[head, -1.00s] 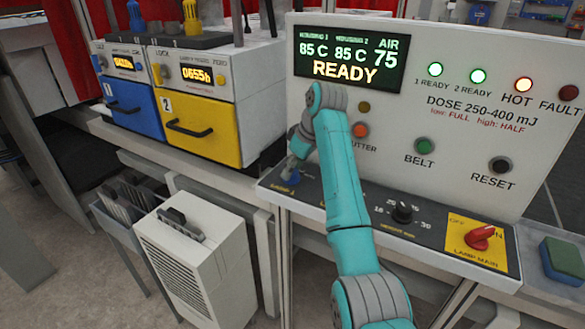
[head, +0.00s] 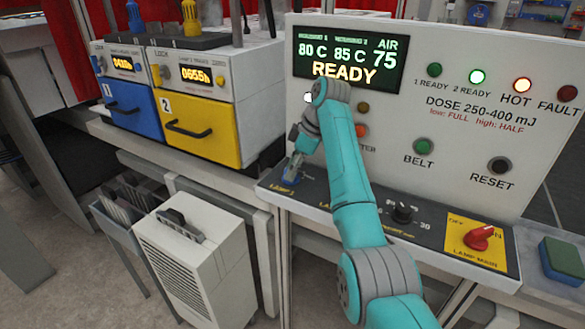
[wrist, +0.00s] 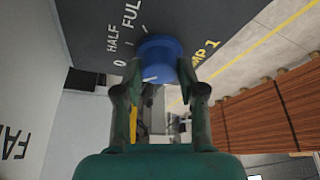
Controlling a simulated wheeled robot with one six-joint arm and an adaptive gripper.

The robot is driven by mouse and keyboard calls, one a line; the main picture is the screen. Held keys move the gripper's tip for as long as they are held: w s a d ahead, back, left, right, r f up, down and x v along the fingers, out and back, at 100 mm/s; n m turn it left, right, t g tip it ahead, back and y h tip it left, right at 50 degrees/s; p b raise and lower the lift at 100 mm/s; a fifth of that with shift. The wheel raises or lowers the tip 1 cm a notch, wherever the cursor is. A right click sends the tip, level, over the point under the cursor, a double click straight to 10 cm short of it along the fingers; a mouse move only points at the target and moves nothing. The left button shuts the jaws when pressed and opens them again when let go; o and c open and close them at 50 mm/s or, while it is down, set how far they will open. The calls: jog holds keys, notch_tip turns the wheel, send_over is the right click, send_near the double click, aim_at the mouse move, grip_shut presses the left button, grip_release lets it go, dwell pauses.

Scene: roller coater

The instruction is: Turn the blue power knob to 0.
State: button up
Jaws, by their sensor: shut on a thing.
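The blue power knob (wrist: 160,56) stands on the dark panel strip beside the "LAMP 1" label. In the wrist view it sits between the two fingertips of my gripper (wrist: 160,70), which is shut on its sides. Printed marks "0", "HALF" and "FULL" curve around its left side. A short white mark shows on the knob's lower left, towards the "0" side; its exact alignment is hard to tell. In the head view the knob (head: 289,180) is at the strip's left end, partly hidden by my gripper (head: 291,172).
The display (head: 350,60) reads 80 C, 85 C, AIR 75, READY. A black knob (head: 402,213) and the red lamp main switch (head: 478,238) stand further right on the strip. My arm covers part of the panel. A white cabinet unit (head: 190,265) stands below left.

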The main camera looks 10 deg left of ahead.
jog(key=o, duration=1.1)
jog(key=shift+o, duration=0.2)
